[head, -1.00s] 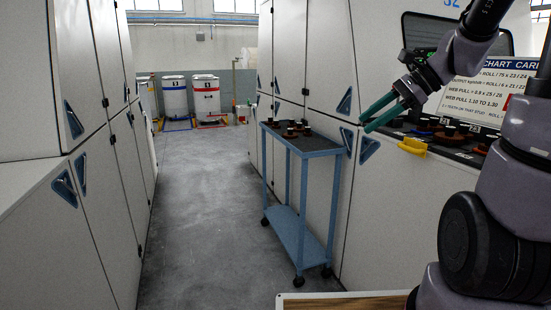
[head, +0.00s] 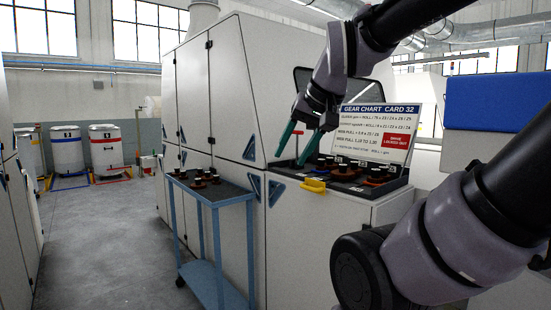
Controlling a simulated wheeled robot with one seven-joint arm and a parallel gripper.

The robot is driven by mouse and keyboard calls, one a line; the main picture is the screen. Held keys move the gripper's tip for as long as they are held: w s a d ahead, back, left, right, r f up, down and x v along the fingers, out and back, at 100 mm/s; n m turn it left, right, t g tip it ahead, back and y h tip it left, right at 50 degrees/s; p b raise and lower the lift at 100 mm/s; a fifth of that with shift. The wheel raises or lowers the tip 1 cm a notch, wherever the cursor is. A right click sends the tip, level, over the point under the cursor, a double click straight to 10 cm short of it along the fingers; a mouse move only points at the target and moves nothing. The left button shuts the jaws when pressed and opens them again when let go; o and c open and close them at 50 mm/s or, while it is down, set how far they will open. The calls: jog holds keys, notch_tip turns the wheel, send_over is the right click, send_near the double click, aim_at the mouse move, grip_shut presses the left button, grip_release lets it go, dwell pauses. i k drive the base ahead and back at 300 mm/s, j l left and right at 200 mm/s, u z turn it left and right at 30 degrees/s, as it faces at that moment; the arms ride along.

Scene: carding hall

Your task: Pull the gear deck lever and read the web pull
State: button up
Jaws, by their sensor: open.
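The gear deck (head: 378,191) is a dark recessed top on the white carding machine, with several brown and black gears on it. A yellow lever handle (head: 313,185) sticks out at the deck's front left edge. The gear chart sign (head: 376,130) stands behind the deck and has lines on web pull, partly legible, and a red panel. My gripper (head: 296,163) has green fingers spread apart and empty. In the picture it hangs above and left of the yellow handle, apart from it. My arm hides part of the machine's dark window.
A blue wheeled trolley (head: 219,197) with several small gears on top stands against the machine, left of the deck. The grey aisle floor (head: 100,245) is clear at left. White drums (head: 107,149) stand far back. A blue panel (head: 493,102) is at right.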

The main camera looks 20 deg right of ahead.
aim_at(297, 132)
jog(key=i+l, duration=0.75)
jog(key=i, duration=0.15)
